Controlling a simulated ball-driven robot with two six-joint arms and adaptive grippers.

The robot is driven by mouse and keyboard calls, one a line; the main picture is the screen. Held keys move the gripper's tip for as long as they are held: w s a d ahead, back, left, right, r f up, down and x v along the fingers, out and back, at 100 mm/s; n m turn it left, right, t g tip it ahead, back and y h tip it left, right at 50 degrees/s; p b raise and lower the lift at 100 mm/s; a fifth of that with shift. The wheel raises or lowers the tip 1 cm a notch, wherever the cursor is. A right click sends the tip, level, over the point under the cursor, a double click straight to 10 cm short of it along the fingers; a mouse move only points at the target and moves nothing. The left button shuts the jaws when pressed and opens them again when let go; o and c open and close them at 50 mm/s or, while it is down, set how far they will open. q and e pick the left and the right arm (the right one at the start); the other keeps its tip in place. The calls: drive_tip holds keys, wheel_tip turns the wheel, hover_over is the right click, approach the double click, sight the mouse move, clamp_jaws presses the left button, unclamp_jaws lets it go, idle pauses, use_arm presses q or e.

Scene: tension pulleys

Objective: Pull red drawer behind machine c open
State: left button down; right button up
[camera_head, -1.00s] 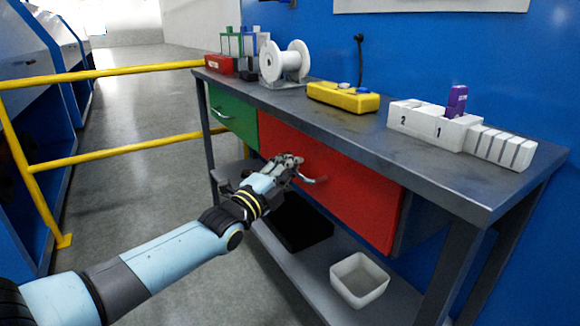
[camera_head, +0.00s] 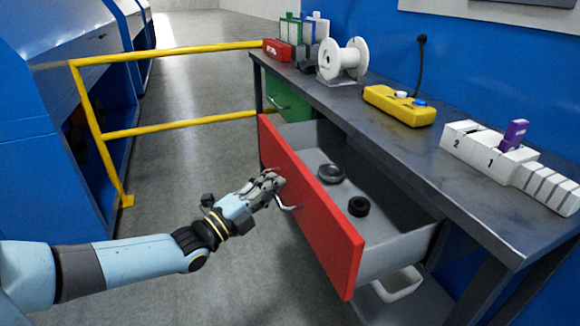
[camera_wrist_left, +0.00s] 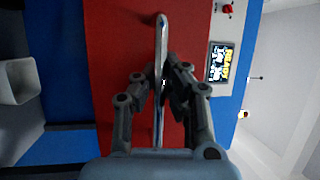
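The red drawer (camera_head: 325,222) stands pulled out from under the grey workbench, and its grey inside shows. Two dark round parts, one ring-like (camera_head: 331,174) and one smaller (camera_head: 358,206), lie in it. My left gripper (camera_head: 277,182) is at the drawer's silver handle (camera_head: 288,206). In the left wrist view, the fingers of my left gripper (camera_wrist_left: 163,84) close around the handle bar (camera_wrist_left: 161,38), with the red front (camera_wrist_left: 112,60) behind. The exact contact is partly hidden by the fingers. My right gripper is not in view.
A green drawer (camera_head: 288,100) sits shut beside the red one. On the bench top (camera_head: 385,130) are a white spool (camera_head: 343,62), a yellow box (camera_head: 398,105) and white numbered blocks (camera_head: 488,150). A yellow railing (camera_head: 165,127) stands behind my left arm. Open floor lies left of the drawer.

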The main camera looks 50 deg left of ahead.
use_arm(q)
drive_tip(key=shift+s+a+f, duration=0.15)
drive_tip(key=shift+s+f, duration=0.05)
drive_tip(key=shift+s, duration=0.35)
drive_tip(key=c, duration=1.4)
unclamp_jaws()
drive_tip(key=shift+w+r, duration=0.1)
drive_tip(key=s, duration=0.4)
drive_tip(key=s+f, duration=0.1)
drive_tip(key=s, duration=0.3)
drive_tip(key=s+f, duration=0.1)
drive_tip(key=s, duration=0.3)
drive_tip(key=shift+w, duration=0.1)
